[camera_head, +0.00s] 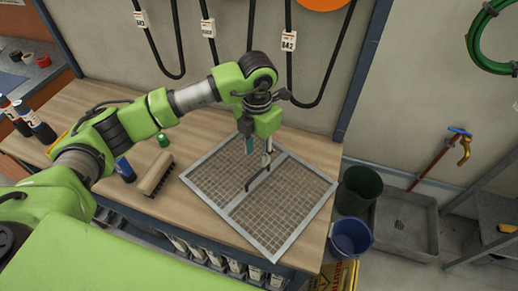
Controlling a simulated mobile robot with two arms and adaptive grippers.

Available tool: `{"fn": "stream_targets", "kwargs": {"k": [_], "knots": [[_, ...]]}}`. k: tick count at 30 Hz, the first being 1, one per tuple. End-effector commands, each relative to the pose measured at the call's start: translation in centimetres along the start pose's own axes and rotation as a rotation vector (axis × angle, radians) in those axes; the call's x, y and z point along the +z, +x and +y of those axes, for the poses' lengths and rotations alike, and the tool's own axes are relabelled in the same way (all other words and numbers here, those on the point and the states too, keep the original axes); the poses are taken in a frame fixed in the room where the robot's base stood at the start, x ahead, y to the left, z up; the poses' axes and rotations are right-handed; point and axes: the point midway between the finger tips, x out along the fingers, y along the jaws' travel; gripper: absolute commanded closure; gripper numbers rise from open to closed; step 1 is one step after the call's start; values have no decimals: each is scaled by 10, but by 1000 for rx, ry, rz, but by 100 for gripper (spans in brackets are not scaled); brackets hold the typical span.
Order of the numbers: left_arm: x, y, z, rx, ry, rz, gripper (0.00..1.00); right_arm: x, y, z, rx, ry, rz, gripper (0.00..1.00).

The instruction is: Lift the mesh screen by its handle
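The mesh screen (290,196) lies flat on the wooden workbench, turned at an angle, with a grey frame and a grey bar across its middle. Its dark handle (257,180) stands up on that bar. My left gripper (258,160) points down just above the handle, its fingers apart. One fingertip comes close to the handle's upper end; I cannot tell whether they touch. The gripper and its fingers hide a little of the screen's far part. My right gripper is not in view.
A brush-like block (152,175) and a green cap (163,140) are on the bench (185,208) left of the screen. Several bottles stand further left. A dark green bin (358,190) and a blue bucket (350,238) stand beyond the bench's right edge. Cables hang behind.

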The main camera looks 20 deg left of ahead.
Motion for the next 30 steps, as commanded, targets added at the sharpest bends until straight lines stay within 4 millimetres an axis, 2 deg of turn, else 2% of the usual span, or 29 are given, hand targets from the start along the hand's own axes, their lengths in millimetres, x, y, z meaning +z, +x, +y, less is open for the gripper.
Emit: {"fn": "stream_targets", "kwargs": {"k": [10, 15, 20, 28, 29, 30], "knots": [[-1, 65, -2, -5, 3, 3, 67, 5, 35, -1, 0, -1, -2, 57], [0, 98, -2, -4, 3, 0, 67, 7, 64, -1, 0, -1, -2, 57], [0, 110, -2, -4, 2, -1, 67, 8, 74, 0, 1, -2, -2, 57], [0, 109, -2, -4, 2, -1, 67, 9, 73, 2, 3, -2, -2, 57], [0, 109, -2, -4, 2, -1, 69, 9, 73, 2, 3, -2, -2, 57], [0, 109, -2, -4, 2, -1, 80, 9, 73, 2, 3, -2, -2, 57]]}}
